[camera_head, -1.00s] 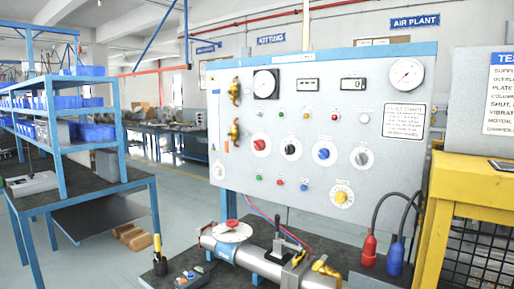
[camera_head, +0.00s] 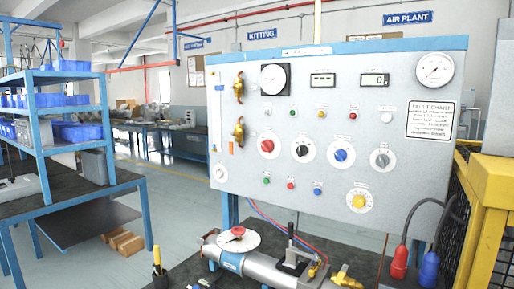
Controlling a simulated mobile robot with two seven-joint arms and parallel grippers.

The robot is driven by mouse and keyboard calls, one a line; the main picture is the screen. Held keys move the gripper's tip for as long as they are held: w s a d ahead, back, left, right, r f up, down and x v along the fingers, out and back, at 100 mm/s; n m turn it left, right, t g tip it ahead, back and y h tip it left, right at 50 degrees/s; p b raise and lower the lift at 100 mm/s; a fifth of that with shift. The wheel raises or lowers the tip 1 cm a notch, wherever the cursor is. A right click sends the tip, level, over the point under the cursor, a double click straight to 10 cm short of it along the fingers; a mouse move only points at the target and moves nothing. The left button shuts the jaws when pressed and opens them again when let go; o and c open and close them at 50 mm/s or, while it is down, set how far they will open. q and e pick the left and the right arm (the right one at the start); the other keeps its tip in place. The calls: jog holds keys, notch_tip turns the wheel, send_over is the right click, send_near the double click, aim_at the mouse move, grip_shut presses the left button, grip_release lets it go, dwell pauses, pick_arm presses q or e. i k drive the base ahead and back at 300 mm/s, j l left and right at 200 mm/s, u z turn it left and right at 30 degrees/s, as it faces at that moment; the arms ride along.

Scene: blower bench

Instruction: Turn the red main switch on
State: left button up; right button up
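The red main switch (camera_head: 267,146) is a red rotary knob on a round white plate, at the left of the row of knobs on the grey control panel (camera_head: 225,110). Black (camera_head: 302,150), blue (camera_head: 340,155) and grey (camera_head: 382,160) knobs stand to its right in the same row. The exact angle of the red knob is too small to read. Neither of my grippers is in view, and nothing covers the switch.
Below the panel, a bench carries a silver cylinder (camera_head: 262,270) with a red-capped white disc (camera_head: 238,241). Red (camera_head: 399,262) and blue (camera_head: 429,268) plugs hang on cables at the right, beside a yellow frame (camera_head: 490,195). A blue shelf rack (camera_head: 48,152) stands left. Floor between is clear.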

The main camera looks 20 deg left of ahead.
aim_at(267, 146)
jog(key=i+j+z, duration=0.1)
jog(key=j, duration=0.6)
jog(key=i+j+z, duration=0.1)
jog(key=i+j, duration=0.2)
jog(key=j, duration=0.45)
jog(key=i+j+z, duration=0.15)
jog(key=j, duration=0.6)
jog(key=i+j+z, duration=0.1)
jog(key=j, duration=0.7)
jog(key=i+j+z, duration=0.1)
jog(key=j, duration=0.65)
jog(key=i+j+z, duration=0.1)
jog(key=j, duration=0.7)
